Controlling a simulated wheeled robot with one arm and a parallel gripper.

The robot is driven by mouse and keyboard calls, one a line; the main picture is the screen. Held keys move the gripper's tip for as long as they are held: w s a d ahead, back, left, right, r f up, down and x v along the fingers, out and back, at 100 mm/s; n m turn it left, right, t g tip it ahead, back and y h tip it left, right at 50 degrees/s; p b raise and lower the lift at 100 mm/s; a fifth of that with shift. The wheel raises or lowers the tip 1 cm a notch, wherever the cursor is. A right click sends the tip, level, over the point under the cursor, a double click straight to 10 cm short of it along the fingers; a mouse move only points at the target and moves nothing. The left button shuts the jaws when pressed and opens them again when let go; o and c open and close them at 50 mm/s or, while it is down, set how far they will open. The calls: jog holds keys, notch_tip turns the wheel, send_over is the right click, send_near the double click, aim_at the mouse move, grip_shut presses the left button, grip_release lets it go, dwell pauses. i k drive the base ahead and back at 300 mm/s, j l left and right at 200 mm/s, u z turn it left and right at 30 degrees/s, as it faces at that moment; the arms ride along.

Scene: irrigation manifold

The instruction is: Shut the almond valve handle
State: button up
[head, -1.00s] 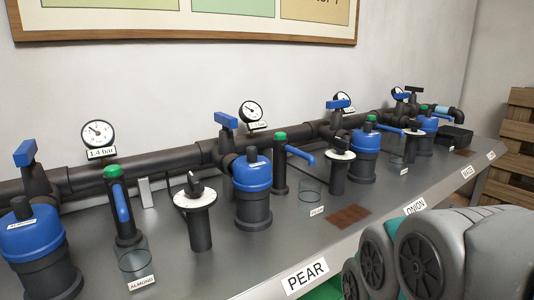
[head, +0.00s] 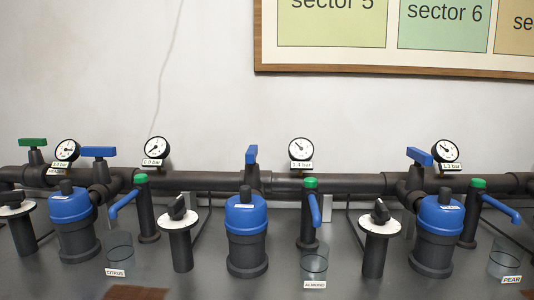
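The almond section is near the middle of the head view. Its blue valve handle (head: 252,155) stands on top of the dark pipe and is seen nearly end-on, pointing across the pipe. Below it is a blue-topped filter (head: 246,215) with a small label too small to read. To the right, a gauge (head: 301,150) reads about 1.4 bar. A green-capped outlet post (head: 309,230) has a blue lever (head: 314,208) hanging down over a clear cup (head: 314,262) labelled ALMOND. My gripper is not in view.
The citrus blue handle (head: 98,152) is seen broadside, with its gauge (head: 156,150) at 0.0 bar. The pear-side blue handle (head: 420,157) sits right. Black knobs on white discs (head: 380,222) stand between sections. The grey bench front (head: 210,285) has some clear room.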

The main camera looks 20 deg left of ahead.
aim_at(251, 155)
jog(key=k+j+u, duration=0.1)
jog(key=u, duration=1.05)
jog(key=j+z, duration=0.2)
jog(key=j, duration=0.7)
